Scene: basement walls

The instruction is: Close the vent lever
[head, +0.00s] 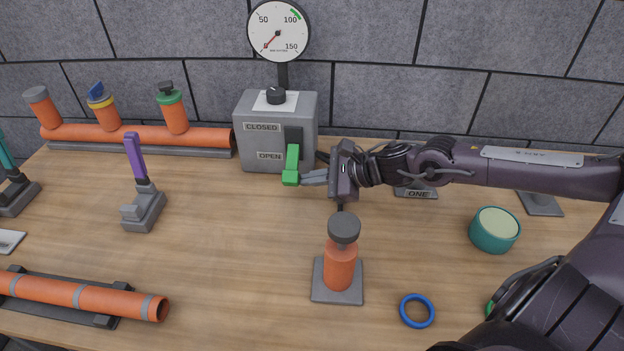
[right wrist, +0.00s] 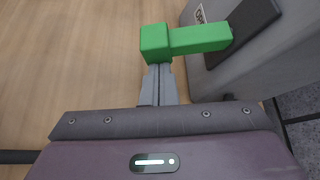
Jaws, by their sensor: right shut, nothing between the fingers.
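The vent lever (head: 292,163) is green and sits on the front of a grey box (head: 275,118) labelled CLOSED above and OPEN below. Its handle points down and out, beside the OPEN label. In the right wrist view the lever (right wrist: 200,40) reaches from a dark slot plate on the box to a block-shaped end. My right gripper (head: 306,178) is shut and empty, its fingertips right at the lever's block end. In the right wrist view the closed fingertips (right wrist: 158,70) meet the block's near edge; I cannot tell whether they touch. My left gripper is not in view.
A gauge (head: 278,31) stands above the box. A purple-handled lever (head: 135,158) is to its left. An orange capped cylinder (head: 340,265) stands in front of my right gripper, with a blue ring (head: 417,311) and teal cup (head: 494,230) to the right.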

